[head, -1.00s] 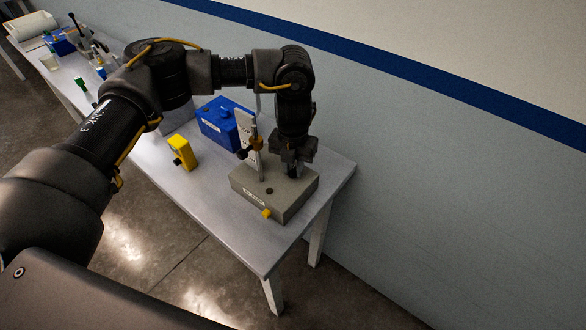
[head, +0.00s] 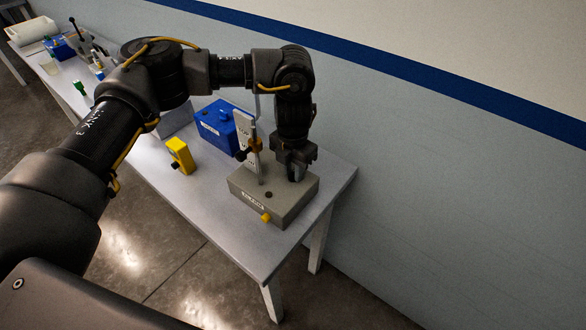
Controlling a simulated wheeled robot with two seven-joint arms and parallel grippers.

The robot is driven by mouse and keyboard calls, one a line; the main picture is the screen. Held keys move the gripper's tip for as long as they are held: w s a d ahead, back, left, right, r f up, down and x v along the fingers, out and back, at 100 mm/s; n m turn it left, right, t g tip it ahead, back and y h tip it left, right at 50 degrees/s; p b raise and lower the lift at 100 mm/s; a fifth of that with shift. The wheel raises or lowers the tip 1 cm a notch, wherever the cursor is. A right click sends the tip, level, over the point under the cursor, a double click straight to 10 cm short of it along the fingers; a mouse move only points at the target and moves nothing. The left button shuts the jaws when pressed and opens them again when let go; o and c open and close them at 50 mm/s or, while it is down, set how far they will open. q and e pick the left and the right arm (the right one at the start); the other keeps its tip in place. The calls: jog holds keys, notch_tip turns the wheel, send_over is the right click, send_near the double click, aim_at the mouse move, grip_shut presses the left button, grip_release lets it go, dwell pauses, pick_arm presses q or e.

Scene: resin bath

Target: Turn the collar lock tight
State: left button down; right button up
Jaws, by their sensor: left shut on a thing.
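A grey block-shaped fixture (head: 285,209) with a label on its front and a small yellow knob (head: 266,217) stands near the right end of the table. An upright grey post with a scale plate (head: 243,135) rises from it and carries an orange-brown clamp piece (head: 255,145). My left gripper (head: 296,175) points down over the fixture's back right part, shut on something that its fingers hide. I cannot make out the collar lock itself. My right gripper is not in view.
A blue labelled box (head: 215,124) stands behind the fixture to the left. A yellow device (head: 180,155) stands left on the table (head: 205,195). More items and a white roll (head: 32,30) lie at the far left. A wall runs behind.

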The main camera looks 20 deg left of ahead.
pick_arm(q)
jog(key=c, duration=1.6)
grip_release()
jog(key=shift+o, duration=0.2)
jog(key=shift+r, duration=0.1)
notch_tip(320, 180, up, 11)
jog(key=b, duration=0.1)
jog(key=shift+b, duration=0.3)
jog(key=shift+f, duration=0.2)
